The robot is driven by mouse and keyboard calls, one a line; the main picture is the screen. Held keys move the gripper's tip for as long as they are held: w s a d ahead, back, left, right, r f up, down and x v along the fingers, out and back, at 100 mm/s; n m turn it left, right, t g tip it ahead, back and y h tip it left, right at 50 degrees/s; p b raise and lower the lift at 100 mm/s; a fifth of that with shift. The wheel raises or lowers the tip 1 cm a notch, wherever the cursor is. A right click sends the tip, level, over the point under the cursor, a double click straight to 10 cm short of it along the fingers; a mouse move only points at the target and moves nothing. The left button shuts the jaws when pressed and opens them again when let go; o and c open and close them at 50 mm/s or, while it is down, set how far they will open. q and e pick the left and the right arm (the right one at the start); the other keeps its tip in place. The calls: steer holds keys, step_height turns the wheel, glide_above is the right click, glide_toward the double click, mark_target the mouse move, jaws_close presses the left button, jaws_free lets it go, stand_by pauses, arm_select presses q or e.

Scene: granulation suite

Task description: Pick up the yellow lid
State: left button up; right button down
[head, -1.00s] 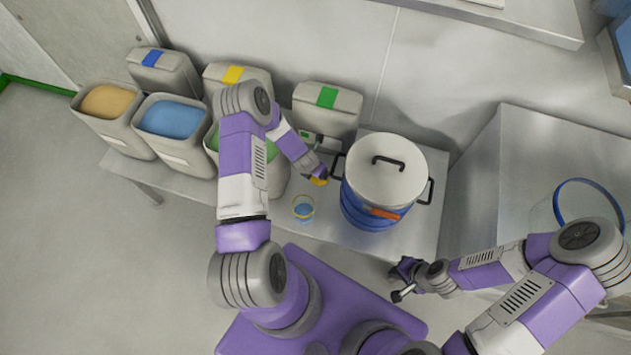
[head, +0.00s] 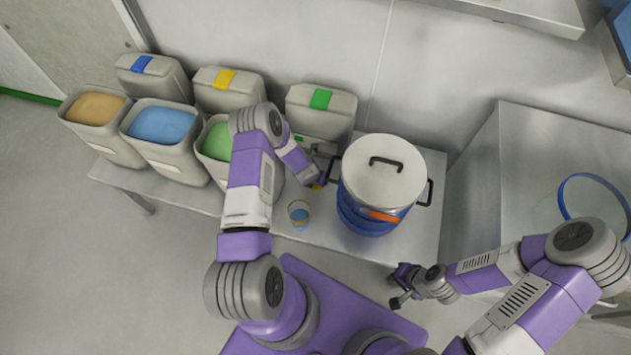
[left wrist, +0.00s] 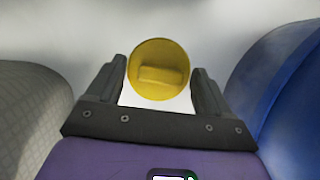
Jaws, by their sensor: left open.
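The yellow lid (left wrist: 160,70) is round with a raised bar across its face. In the left wrist view it shows between and beyond the two fingertips of my left gripper (left wrist: 163,85), which is open with gaps beside the lid. In the head view only a small yellow bit of the lid (head: 317,187) shows at the end of my left arm, left of the big pot; the rest is hidden. My right gripper (head: 399,287) is in front of the bench, away from the lid, its fingers apart and empty.
A blue pot (head: 360,215) with a pale lid and dark handles stands close to the right of my left gripper. A small clear cup (head: 298,214) stands in front. Bins of orange, blue (head: 162,125) and green material are left. The bench (head: 330,235) is clear at front.

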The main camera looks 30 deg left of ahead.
arm_select(q)
steer(key=shift+r, duration=0.1)
steer(key=c, duration=1.1)
